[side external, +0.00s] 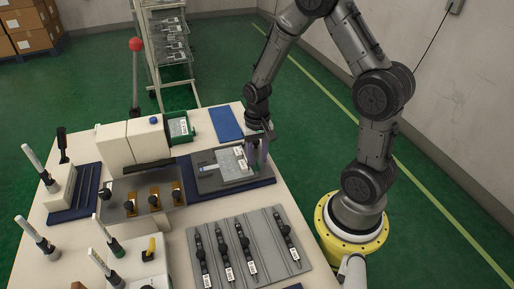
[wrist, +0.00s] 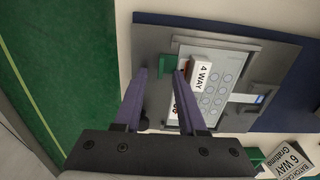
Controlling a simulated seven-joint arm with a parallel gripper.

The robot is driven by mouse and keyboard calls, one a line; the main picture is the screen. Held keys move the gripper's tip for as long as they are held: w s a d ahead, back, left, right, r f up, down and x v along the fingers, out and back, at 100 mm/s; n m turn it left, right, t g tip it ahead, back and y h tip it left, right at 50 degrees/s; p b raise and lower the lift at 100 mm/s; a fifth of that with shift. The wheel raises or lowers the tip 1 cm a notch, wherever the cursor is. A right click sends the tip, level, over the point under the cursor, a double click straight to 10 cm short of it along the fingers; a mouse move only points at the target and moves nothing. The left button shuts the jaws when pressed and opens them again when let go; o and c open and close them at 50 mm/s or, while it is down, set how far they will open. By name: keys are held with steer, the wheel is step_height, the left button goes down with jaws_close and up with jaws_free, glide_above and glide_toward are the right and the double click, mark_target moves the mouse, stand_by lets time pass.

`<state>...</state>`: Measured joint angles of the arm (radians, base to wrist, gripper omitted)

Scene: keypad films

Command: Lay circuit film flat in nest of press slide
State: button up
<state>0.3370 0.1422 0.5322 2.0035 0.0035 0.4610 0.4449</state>
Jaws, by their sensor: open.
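The circuit film (wrist: 212,92), a pale sheet with several round pads and a white "4 WAY" label, lies over the nest of the grey press slide (wrist: 283,52). In the side view the film (side external: 231,164) also shows on the slide (side external: 207,184), just left of my gripper (side external: 257,165). I cannot tell whether it lies fully flat. My gripper (wrist: 160,74) is open, with its fingers apart at the film's label end. The right finger overlaps the label's edge in the wrist view; whether it touches is unclear. Nothing shows held between the fingers.
The cream press (side external: 145,138) with a red-knobbed lever (side external: 135,45) stands left of the slide. A grey tray (side external: 237,270) with several dark labelled tools lies in front. A blue mat (side external: 226,124) lies behind. In the wrist view, a "6 WAY" label (wrist: 292,160) sits at lower right.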

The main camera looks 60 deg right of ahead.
step_height(320, 180, up, 14)
steer(key=shift+f, duration=0.15)
steer(key=shift+a, duration=0.1)
stand_by(0.3)
steer(key=s+a+r+n+t, duration=0.45)
steer(key=a+r, duration=0.35)
steer(key=r, duration=0.2)
steer(key=s+a+n+t, duration=0.1)
steer(key=s+n, duration=0.3)
steer(key=s, duration=0.5)
steer(key=shift+s+a+f, duration=0.2)
steer(key=shift+a+f, duration=0.15)
steer(key=shift+a, duration=0.35)
steer(key=shift+n, duration=0.25)
